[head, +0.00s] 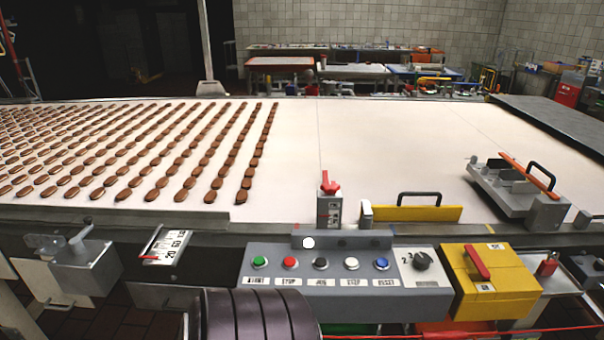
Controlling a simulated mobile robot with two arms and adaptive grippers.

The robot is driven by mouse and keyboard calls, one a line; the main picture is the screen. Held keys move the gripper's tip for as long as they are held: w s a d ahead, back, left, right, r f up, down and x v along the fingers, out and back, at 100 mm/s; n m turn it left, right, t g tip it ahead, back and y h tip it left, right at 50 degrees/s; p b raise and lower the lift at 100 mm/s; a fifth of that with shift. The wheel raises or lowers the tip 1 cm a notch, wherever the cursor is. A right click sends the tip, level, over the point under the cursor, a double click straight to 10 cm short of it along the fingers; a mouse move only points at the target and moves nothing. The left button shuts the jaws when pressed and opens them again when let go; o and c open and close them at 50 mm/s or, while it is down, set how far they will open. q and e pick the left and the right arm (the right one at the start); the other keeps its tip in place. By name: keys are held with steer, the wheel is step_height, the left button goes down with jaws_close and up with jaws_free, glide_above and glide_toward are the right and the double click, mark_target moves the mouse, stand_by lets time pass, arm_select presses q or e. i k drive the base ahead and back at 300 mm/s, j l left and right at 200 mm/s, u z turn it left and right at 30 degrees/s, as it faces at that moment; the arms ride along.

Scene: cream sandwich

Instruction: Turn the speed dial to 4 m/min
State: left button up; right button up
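The speed dial (422,260) is a dark round knob on a pale plate at the right end of the grey control panel (330,243). A "2" and a "3" show at its upper left. Its other marks and its pointer are too small to read. Left of it is a row of buttons, including a green button (260,262), a red button (289,263) and a blue button (381,264). A white round spot (308,243) shows on the panel's raised back part. Neither of my grippers is in view.
A yellow box (490,280) with a red handle stands right of the panel. A wide pale belt (380,150) lies behind, with rows of brown biscuits (160,182) on its left. A yellow guard (415,213) and a red-topped device (329,200) stand behind the panel.

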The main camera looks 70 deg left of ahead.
mark_target(422, 260)
steer(key=j+u, duration=0.15)
steer(key=u, duration=1.75)
steer(key=k+j+u, duration=0.15)
steer(key=u, duration=0.2)
steer(key=k, duration=0.1)
